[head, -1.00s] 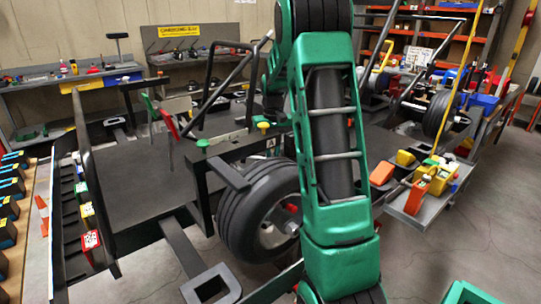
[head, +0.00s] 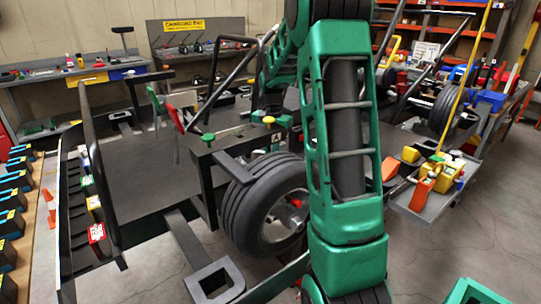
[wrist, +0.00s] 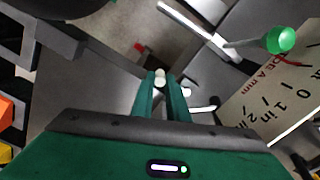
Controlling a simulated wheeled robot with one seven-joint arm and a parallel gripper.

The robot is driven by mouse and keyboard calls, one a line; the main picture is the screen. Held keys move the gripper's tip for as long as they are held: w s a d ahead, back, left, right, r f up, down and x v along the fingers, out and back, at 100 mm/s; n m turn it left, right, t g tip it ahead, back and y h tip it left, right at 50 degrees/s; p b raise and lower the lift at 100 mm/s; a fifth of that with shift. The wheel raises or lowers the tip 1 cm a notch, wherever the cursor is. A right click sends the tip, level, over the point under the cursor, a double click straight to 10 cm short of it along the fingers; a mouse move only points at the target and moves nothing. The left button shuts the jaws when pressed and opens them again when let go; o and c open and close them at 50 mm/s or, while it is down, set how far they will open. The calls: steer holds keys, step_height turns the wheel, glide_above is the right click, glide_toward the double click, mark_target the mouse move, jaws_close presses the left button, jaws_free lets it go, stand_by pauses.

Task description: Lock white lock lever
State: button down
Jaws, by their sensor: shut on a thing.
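My gripper (wrist: 161,82) shows in the wrist view, its two green fingers close together. A small white piece (wrist: 159,77), which looks like the white lever's end, is between the fingertips. The rest of that lever is hard to make out.
A green knob (wrist: 280,40) on a metal rod is at right in the wrist view, near a printed scale plate (wrist: 270,100). In the head view a black tyre (head: 265,205) stands beside the dark kart stand. Open floor lies at right.

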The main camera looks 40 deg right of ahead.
steer(key=shift+w+a+r, duration=0.1)
steer(key=shift+w+a, duration=0.05)
steer(key=c, duration=1.7)
jaws_free()
steer(key=shift+r, duration=0.15)
step_height(320, 180, up, 10)
steer(key=shift+r, duration=0.2)
